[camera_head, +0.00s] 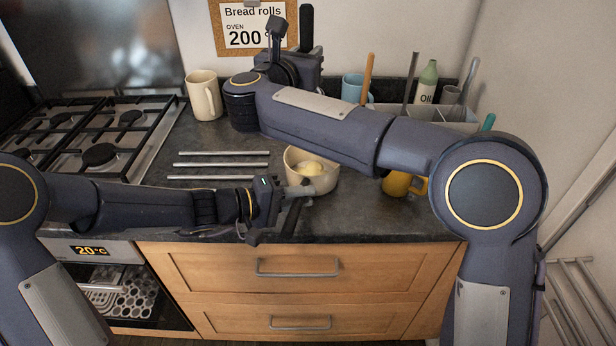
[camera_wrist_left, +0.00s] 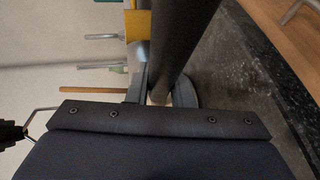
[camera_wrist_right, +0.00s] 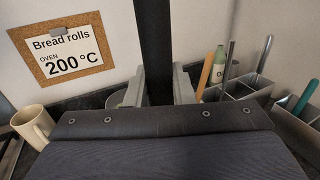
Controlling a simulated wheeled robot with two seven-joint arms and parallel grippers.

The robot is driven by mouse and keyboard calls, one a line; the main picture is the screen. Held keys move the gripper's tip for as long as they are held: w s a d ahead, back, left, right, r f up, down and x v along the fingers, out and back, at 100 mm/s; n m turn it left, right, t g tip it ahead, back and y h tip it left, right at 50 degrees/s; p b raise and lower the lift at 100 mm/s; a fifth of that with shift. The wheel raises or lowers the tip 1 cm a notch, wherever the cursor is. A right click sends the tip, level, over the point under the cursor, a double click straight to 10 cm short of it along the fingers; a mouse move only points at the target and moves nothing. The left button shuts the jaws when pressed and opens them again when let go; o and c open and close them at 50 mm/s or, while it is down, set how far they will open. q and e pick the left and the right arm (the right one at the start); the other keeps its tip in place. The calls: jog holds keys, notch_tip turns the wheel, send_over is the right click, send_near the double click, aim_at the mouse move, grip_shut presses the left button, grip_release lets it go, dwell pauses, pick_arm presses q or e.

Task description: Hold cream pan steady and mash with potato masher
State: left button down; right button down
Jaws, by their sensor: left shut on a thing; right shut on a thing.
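The cream pan (camera_head: 325,181) stands on the dark counter near its front edge, with a pale yellow lump of potato (camera_head: 309,168) inside. My left gripper (camera_head: 297,192) is at the pan's near left side, shut on its dark handle, which shows between the fingers in the left wrist view (camera_wrist_left: 182,35). My right gripper (camera_head: 303,62) is high at the back, beyond the pan, shut on the upright black handle of the potato masher (camera_head: 307,25). This handle also shows in the right wrist view (camera_wrist_right: 155,40). The masher's head is hidden.
A gas hob (camera_head: 110,135) lies left and three metal bars (camera_head: 222,165) lie left of the pan. A cream mug (camera_head: 203,95), blue mug (camera_head: 352,88) and utensil holder (camera_head: 450,115) stand behind. A yellow mug (camera_head: 397,184) is right of the pan, partly behind my right arm.

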pick_arm(q)
jog(key=shift+f, duration=0.2)
jog(key=shift+a, duration=0.1)
pick_arm(e)
jog(key=w+r, duration=0.4)
jog(key=w, duration=0.3)
jog(key=shift+d, duration=0.35)
dwell(0.3)
pick_arm(q)
jog(key=c, duration=1.2)
grip_release()
jog(key=shift+r, duration=0.1)
jog(key=shift+b+v, duration=0.6)
jog(key=shift+v, duration=3.85)
pick_arm(e)
jog(key=shift+f, duration=0.6)
